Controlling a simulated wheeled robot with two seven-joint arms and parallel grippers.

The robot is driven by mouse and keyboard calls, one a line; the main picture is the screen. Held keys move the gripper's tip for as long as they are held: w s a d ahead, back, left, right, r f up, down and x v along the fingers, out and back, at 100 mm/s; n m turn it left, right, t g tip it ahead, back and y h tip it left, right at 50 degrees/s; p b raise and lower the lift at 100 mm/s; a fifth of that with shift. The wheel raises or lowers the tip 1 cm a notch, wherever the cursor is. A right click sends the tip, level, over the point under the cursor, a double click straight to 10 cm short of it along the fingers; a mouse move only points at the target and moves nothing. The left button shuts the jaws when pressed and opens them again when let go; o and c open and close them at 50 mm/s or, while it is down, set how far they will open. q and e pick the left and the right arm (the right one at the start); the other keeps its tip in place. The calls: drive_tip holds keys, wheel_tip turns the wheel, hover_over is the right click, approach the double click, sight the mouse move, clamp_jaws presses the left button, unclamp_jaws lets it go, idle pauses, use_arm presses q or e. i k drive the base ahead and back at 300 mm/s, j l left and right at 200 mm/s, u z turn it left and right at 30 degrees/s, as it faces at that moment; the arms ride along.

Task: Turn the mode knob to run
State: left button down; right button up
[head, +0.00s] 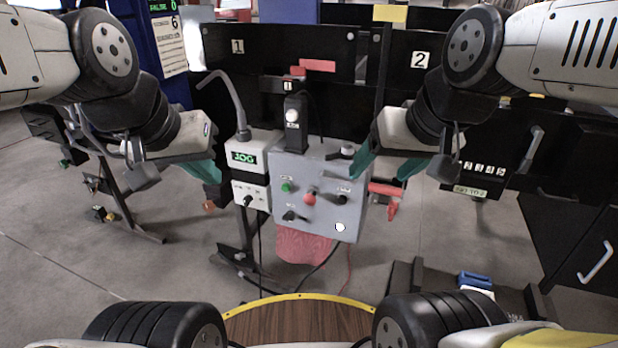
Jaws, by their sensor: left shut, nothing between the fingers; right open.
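A white control box (258,184) stands left of centre, with a green display (243,158) that reads JOG. A black knob (248,200) sits on its lower face; the small labels around it are too small to read. To its right is a grey panel (315,231) with a black knob (290,215), another dark knob (341,199), a green button (287,187) and a red button (310,198). I cannot tell which knob is labelled mode. My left gripper (213,176) is shut and empty, left of the white box. My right gripper (386,170) is open, by the grey panel's upper right.
A curved grey handle (232,98) rises above the white box. A red bracket (385,198) juts out right of the grey panel. Black panels marked 1 (270,50) and 2 (440,80) stand behind. Cables hang below the boxes. Open floor (90,265) lies to the left.

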sight(291, 215)
drive_tip(key=l+u, duration=0.3)
drive_tip(key=u, duration=0.2)
drive_tip(key=k+l+u, duration=0.1)
drive_tip(key=l+u, duration=0.15)
drive_tip(key=u, duration=0.25)
